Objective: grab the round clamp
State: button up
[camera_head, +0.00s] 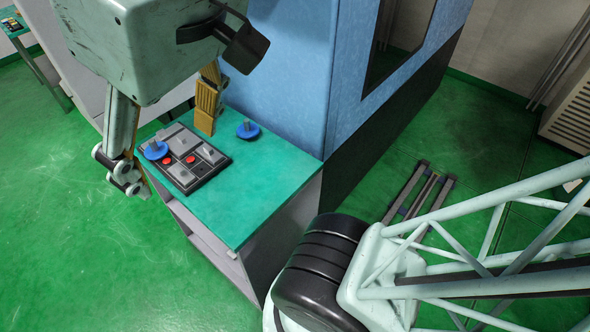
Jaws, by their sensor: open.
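Two blue round pieces with grey upright stems show, and I cannot tell which one is meant by the round clamp. One blue round piece (155,150) sits at the left end of a dark tray (208,176). The other blue round piece (248,130) stands on the bare teal bench top behind the tray's right side. My gripper (171,152) is open and nothing shows held in it. Its two fingers hang wide apart, one left of the tray and one with a yellow pad near its back edge. Their height above the bench is hard to tell.
The tray also holds grey blocks and red round buttons. The teal bench (241,208) is clear at its front right. A blue machine cabinet (290,75) rises directly behind it. A small rail frame (418,190) lies on the green floor to the right.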

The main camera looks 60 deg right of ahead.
jog(key=shift+s+f, duration=0.15)
jog(key=shift+f, duration=0.15)
notch_tip(320, 180, down, 10)
jog(key=b, duration=0.9)
jog(key=shift+r+b, duration=0.25)
jog(key=shift+b, duration=0.05)
jog(key=shift+a, duration=0.15)
